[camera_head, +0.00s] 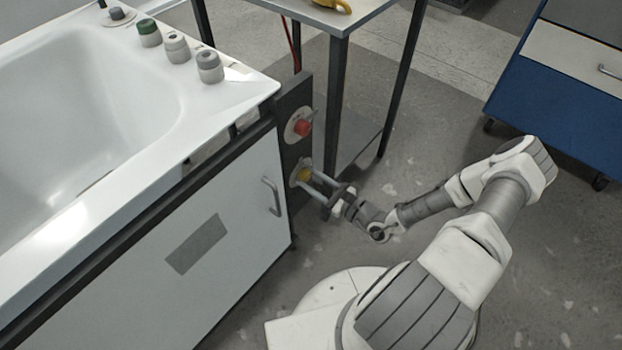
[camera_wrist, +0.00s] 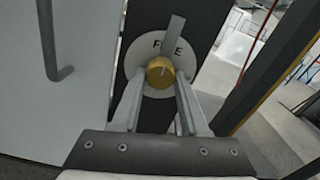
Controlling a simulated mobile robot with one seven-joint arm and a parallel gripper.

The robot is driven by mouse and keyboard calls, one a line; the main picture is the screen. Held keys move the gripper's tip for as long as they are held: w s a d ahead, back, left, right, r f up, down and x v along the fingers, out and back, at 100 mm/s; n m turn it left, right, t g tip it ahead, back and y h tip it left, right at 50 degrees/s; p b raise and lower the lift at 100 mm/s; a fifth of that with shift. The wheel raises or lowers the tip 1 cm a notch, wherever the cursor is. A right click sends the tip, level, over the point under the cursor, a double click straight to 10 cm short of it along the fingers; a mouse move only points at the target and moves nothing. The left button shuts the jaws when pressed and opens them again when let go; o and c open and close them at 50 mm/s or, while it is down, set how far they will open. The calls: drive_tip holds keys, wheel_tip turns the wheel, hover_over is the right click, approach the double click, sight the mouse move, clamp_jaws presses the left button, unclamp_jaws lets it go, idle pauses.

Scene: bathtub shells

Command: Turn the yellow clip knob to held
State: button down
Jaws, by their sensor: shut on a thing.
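The yellow clip knob (camera_head: 304,174) sits on a pale round plate low on the dark post at the tub's corner. In the wrist view the yellow knob (camera_wrist: 160,70) is in the middle, with a grey pointer (camera_wrist: 173,37) leaning up and slightly right. The pointer partly covers lettering on the plate (camera_wrist: 136,54); an F and an E show. My gripper (camera_head: 309,181) reaches the knob from the right. In the wrist view my gripper (camera_wrist: 160,78) has one finger on each side of the knob and is shut on it.
A red knob (camera_head: 303,127) is on the same post just above. The white tub panel (camera_head: 150,250) with a handle (camera_head: 271,196) is to the left. A metal table (camera_head: 335,20) stands behind, a blue cabinet (camera_head: 560,90) at the right. Floor between is clear.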

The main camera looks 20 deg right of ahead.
drive_tip(key=m+p, duration=0.2)
drive_tip(key=m, duration=0.1)
drive_tip(key=shift+r+m+p, duration=0.15)
drive_tip(key=shift+m+p, duration=0.25)
drive_tip(key=m+p, duration=0.1)
drive_tip(key=m, duration=0.3)
drive_tip(key=shift+s+a+m+p, duration=0.1)
drive_tip(key=shift+a+m+p, duration=0.05)
drive_tip(key=shift+m+p, duration=0.15)
drive_tip(key=m, duration=0.4)
drive_tip(key=shift+m+p, duration=0.3)
drive_tip(key=shift+p, duration=0.05)
drive_tip(key=m, duration=0.4)
drive_tip(key=shift+m, duration=0.4)
drive_tip(key=shift+c, duration=2.1)
unclamp_jaws()
